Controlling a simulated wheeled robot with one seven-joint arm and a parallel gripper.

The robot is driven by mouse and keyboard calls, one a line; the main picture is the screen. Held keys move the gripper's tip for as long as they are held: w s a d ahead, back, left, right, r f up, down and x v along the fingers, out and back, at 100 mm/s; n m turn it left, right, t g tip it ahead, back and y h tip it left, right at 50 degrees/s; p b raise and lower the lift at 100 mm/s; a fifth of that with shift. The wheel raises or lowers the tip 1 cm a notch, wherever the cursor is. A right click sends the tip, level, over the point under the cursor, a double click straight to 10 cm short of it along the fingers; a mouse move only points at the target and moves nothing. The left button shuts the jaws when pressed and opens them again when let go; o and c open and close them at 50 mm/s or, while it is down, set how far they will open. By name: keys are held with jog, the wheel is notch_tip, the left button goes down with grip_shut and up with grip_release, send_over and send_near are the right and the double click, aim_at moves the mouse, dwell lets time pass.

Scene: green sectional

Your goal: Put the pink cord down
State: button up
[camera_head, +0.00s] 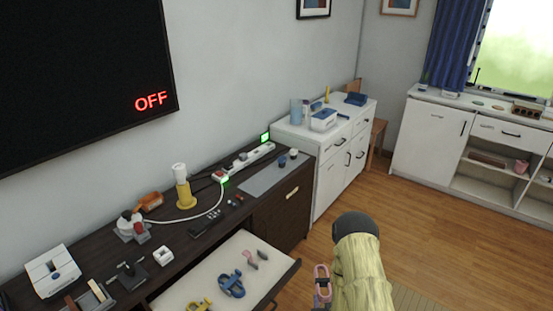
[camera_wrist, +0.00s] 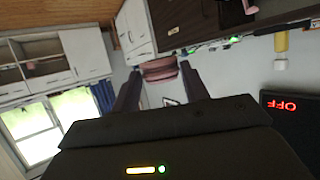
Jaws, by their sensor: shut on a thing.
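My gripper (camera_wrist: 161,76) is shut on the pink cord (camera_wrist: 158,66), which shows as a pink bundle between the two dark fingers in the wrist view. In the head view the pink cord (camera_head: 322,285) shows as an upright pink loop just left of my arm, in front of the open drawer's right end. The fingers are mostly hidden there. The cord appears held in the air, and no surface touching it can be made out.
A dark desk (camera_head: 110,270) along the wall holds a power strip (camera_head: 245,163), a lamp-like yellow stand (camera_head: 185,195) and small items. Its open drawer (camera_head: 215,270) holds blue, yellow and pink things. A white cabinet (camera_head: 335,160) stands beyond; wooden floor (camera_head: 400,230) is clear.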

dwell(0.8)
jog(key=f, duration=0.2)
jog(key=s+f, duration=0.1)
jog(key=f, duration=0.2)
jog(key=shift+s+f, duration=0.25)
jog(key=shift+f, duration=0.1)
jog(key=shift+w+d, duration=0.1)
